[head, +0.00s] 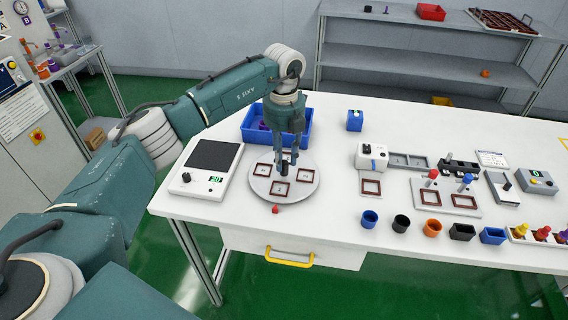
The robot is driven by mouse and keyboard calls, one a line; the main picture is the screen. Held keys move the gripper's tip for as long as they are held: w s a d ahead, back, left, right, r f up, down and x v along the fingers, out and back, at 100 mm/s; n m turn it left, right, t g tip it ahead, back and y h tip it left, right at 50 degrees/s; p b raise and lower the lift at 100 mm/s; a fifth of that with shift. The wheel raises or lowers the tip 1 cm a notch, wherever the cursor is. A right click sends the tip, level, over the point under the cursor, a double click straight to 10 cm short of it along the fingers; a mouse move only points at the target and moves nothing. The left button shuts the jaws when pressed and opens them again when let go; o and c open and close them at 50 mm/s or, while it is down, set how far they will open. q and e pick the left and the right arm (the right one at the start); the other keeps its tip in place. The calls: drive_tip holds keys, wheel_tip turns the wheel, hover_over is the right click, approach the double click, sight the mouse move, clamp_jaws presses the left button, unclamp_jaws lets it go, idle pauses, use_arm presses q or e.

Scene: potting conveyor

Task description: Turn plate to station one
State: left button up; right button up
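The round grey plate (311,181) lies on the white table, left of its middle. Several square brown frames, such as the front one (280,188), lie spread around on it. A small red marker (275,209) is on the table at the plate's front edge. My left gripper (286,164) points straight down over the plate's middle, with its two fingers a little apart. Its fingertips hide the plate's centre, so I cannot tell whether they touch or hold anything there. My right gripper is not in view.
A scale (206,190) stands close left of the plate and a blue bin (262,139) behind it. To the right are a white device (371,163), a fixture with red and blue knobs (446,209), and a row of small pots, including an orange one (432,228).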

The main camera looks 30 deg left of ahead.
sight(284, 163)
use_arm(q)
wheel_tip(284, 163, up, 9)
idle(0.3)
drive_tip(key=shift+s, duration=0.1)
idle(0.4)
